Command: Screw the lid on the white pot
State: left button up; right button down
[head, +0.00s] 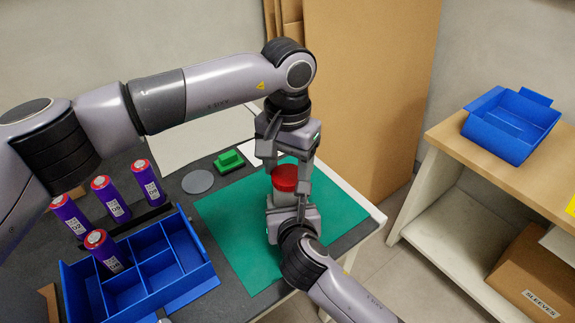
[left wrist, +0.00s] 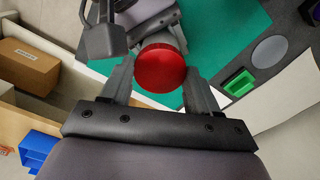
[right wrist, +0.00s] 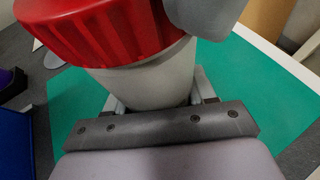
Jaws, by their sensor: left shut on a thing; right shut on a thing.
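The white pot (head: 283,198) stands upright over the green mat, with the red lid (head: 286,178) on its top. My left gripper (head: 286,172) comes down from above and is shut on the red lid; the lid also shows between its fingers in the left wrist view (left wrist: 161,68). My right gripper (head: 290,212) comes from the front, low down, and is shut on the pot's body. In the right wrist view the ribbed red lid (right wrist: 95,28) sits over the pot (right wrist: 150,80), slightly tilted in the picture. Whether the thread is engaged cannot be told.
The green mat (head: 240,235) lies on the dark table. A blue divided tray (head: 190,285) with purple cylinders (head: 112,200) around it is at left. A side bench (head: 500,165) bears a blue bin (head: 511,125).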

pick_arm(q)
jog(key=o, duration=1)
jog(key=shift+r, duration=2.3)
jog(key=shift+c, duration=0.3)
